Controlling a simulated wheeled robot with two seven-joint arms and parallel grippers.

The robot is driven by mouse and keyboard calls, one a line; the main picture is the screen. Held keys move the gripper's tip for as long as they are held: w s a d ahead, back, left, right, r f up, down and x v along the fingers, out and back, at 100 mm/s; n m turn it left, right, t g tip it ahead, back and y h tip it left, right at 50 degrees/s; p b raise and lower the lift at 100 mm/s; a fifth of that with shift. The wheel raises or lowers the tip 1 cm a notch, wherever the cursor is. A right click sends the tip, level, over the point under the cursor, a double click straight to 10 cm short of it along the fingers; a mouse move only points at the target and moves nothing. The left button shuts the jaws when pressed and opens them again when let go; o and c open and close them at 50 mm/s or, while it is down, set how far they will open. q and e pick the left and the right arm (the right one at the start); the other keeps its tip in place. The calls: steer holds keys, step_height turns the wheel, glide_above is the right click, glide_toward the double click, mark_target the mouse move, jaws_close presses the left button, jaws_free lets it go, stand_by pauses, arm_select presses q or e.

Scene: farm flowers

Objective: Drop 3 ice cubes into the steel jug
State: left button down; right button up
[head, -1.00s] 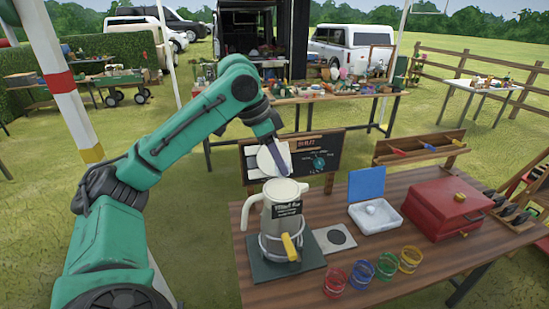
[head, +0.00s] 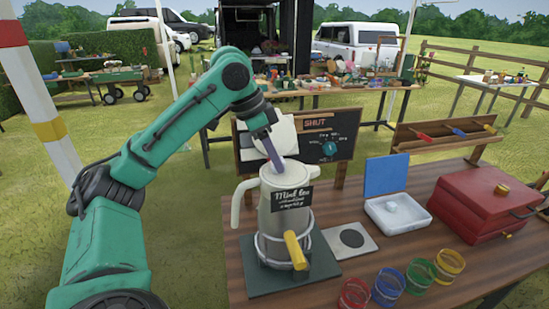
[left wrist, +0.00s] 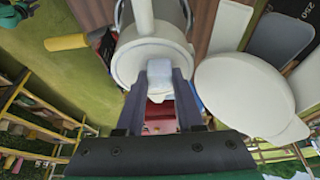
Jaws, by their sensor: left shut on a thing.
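The steel jug (head: 270,215), pale with a dark handwritten label, stands upright in a wire holder with a yellow handle. Its mouth also shows in the left wrist view (left wrist: 125,65). My left gripper (head: 277,168) points down at the jug's mouth. In the left wrist view its fingers (left wrist: 160,80) are shut on a pale ice cube (left wrist: 159,68), which is over the mouth. The head view hides this cube. A white box (head: 402,222) with a raised blue lid holds a whitish ice lump (head: 391,208). My right gripper is out of view.
A pale round disc (left wrist: 245,95) is close beside the jug. A dark board (head: 335,135) stands behind. A flat plate with a black disc (head: 352,238), a red chest (head: 485,205) and several coloured wire-bound glasses (head: 388,288) are right of the jug.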

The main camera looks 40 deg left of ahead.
arm_select(q)
steer(key=shift+f, duration=0.35)
steer(key=shift+r, duration=0.2)
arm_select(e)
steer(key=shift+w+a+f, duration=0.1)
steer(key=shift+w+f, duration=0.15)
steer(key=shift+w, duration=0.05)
arm_select(q)
steer(key=c, duration=0.7)
jaws_free()
steer(key=shift+s, duration=0.1)
steer(key=shift+o, duration=1.2)
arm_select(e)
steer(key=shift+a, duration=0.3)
arm_select(q)
steer(key=p+v, duration=0.7)
steer(key=v, duration=0.7)
steer(key=shift+s+r+p, duration=0.15)
steer(key=shift+r+p, duration=0.1)
steer(key=shift+p, duration=0.05)
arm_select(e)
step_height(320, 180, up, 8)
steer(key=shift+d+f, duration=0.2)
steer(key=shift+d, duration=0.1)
